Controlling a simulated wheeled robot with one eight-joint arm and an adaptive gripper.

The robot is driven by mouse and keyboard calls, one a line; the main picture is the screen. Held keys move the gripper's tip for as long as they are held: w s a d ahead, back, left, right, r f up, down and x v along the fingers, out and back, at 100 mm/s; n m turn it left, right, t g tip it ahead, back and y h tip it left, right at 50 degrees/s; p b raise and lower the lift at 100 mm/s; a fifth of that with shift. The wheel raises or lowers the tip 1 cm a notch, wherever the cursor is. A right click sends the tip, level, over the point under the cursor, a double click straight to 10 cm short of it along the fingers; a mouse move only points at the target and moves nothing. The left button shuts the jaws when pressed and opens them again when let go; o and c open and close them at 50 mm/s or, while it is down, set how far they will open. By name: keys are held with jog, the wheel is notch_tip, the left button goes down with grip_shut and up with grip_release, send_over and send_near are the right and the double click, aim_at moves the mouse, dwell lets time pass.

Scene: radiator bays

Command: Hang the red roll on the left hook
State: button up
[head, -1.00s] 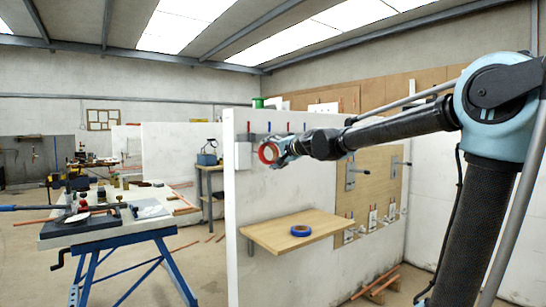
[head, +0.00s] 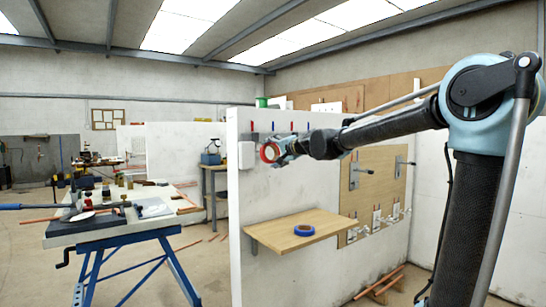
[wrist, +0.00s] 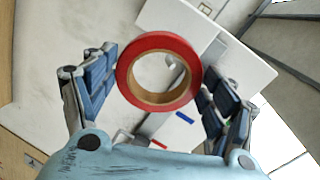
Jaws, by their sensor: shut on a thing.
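The red roll (head: 262,152) is a ring with a tan core, held up in front of the white wall panel. In the wrist view the roll (wrist: 125,72) sits between the two blue finger pads of my gripper (wrist: 158,85), its open hole facing the camera. In the head view my gripper (head: 281,151) is shut on the roll from the right. Red and blue marks of the hooks show above it along the panel, with a red one (head: 252,126) leftmost. A grey metal piece shows through and below the hole; I cannot tell whether it enters it.
A white box (head: 246,155) is fixed on the panel just left of the roll. A wooden shelf (head: 275,235) below holds a blue roll (head: 304,230). A board with fittings (head: 374,180) is to the right. A blue-legged workbench (head: 105,235) stands left.

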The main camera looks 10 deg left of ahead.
jog(key=x, duration=0.7)
jog(key=shift+w+a+f, duration=0.15)
jog(key=shift+a+f, duration=0.15)
dwell(0.8)
dwell(0.7)
jog(key=o, duration=1.1)
